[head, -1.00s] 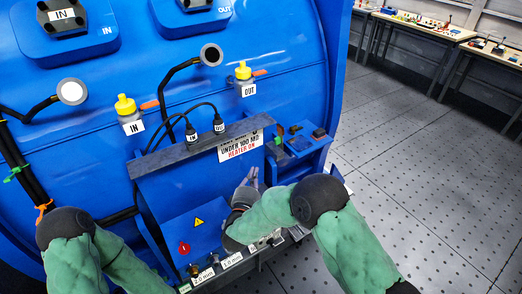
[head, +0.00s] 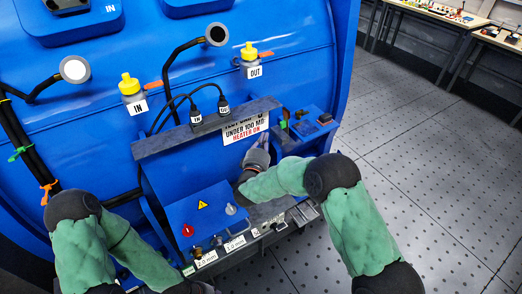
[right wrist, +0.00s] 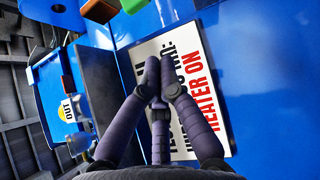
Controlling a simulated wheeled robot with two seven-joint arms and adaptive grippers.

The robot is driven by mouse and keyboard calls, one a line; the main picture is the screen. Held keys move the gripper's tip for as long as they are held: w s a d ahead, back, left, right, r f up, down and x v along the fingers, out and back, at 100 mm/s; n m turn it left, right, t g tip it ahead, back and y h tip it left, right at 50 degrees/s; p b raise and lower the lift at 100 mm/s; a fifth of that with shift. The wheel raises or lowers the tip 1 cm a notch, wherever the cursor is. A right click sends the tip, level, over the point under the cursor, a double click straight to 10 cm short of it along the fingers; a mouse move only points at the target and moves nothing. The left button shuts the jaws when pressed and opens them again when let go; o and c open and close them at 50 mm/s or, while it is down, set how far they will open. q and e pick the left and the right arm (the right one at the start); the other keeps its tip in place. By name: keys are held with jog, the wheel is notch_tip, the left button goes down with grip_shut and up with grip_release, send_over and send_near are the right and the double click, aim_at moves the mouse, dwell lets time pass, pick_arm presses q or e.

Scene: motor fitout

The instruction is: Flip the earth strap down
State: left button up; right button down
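My right gripper (head: 263,141) is in front of the lower right of the white heater sign (head: 240,131) on the blue machine. In the right wrist view its dark fingers (right wrist: 154,72) come together at the tips over the sign (right wrist: 184,85), with nothing seen between them. I cannot tell whether the tips touch the sign. I cannot make out the earth strap for certain. A small blue box (head: 310,130) right of the sign carries green, black and reddish parts.
A dark ledge (head: 165,143) with two cable plugs runs above a blue control box (head: 201,216) with knobs and a red switch. Yellow-capped bottles (head: 133,96) (head: 250,62) hang on the machine. Open floor (head: 430,160) lies to the right, with benches behind.

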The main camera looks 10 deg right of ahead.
aim_at(284, 123)
jog(key=shift+w+d+r+b, duration=0.15)
jog(key=shift+w+d, duration=0.3)
jog(key=shift+d, duration=0.3)
jog(key=shift+w+d+r+b, duration=0.1)
jog(key=shift+w+d, duration=0.4)
jog(key=shift+d, duration=0.2)
jog(key=shift+w+d+r+b, duration=0.15)
jog(key=shift+w+d, duration=0.3)
jog(key=shift+d, duration=0.3)
jog(key=shift+d+r+m+g+p, duration=0.2)
jog(key=shift+m+g+p, duration=0.1)
jog(key=shift+p, duration=0.45)
